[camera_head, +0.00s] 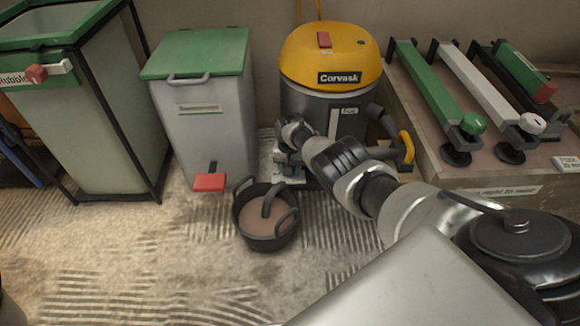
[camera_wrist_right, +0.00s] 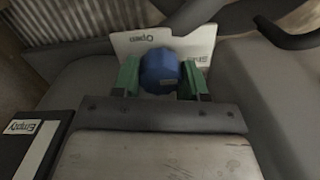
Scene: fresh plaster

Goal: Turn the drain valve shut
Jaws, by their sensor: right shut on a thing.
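The drain valve shows in the right wrist view as a blue faceted knob (camera_wrist_right: 158,68). Behind it is a pale plate (camera_wrist_right: 128,42), with "Open" on its left part and a partly hidden, hard-to-read word on its right. My right gripper (camera_wrist_right: 160,80) has its green finger pads on either side of the knob and is shut on it. In the head view, my right arm reaches to the low front of the yellow-topped Corvask vacuum (camera_head: 330,60). The arm hides the knob there. My left gripper is not in view.
A black bucket (camera_head: 268,240) with brown contents stands on the floor before the vacuum. A grey bin with a green lid (camera_head: 197,55) and red pedal (camera_head: 209,182) is to its left. A bench (camera_head: 440,170) with long tools is at right. Floor at front left is clear.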

